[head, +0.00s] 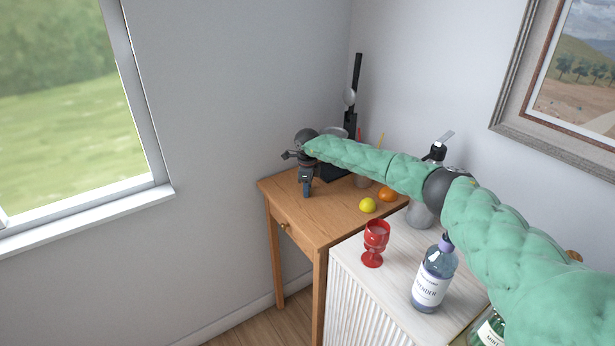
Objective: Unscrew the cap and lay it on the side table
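A clear bottle (428,292) with a white lavender label stands upright on the white cabinet. A purple cap (446,243) sits on its neck. The wooden side table (325,225) stands in the corner beyond the cabinet. My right arm stretches in from the right across the cabinet, and my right gripper (307,188) points down over the left part of the side table. Its fingertips show small and dark blue, close to the tabletop. I cannot tell whether they hold anything or touch the table. My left gripper is out of view.
A red goblet (373,240) stands on the white cabinet (395,318) left of the bottle. A green bottle (487,332) is partly hidden by my arm. A lemon (368,205) and an orange (387,194) lie on the side table, whose front left is clear.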

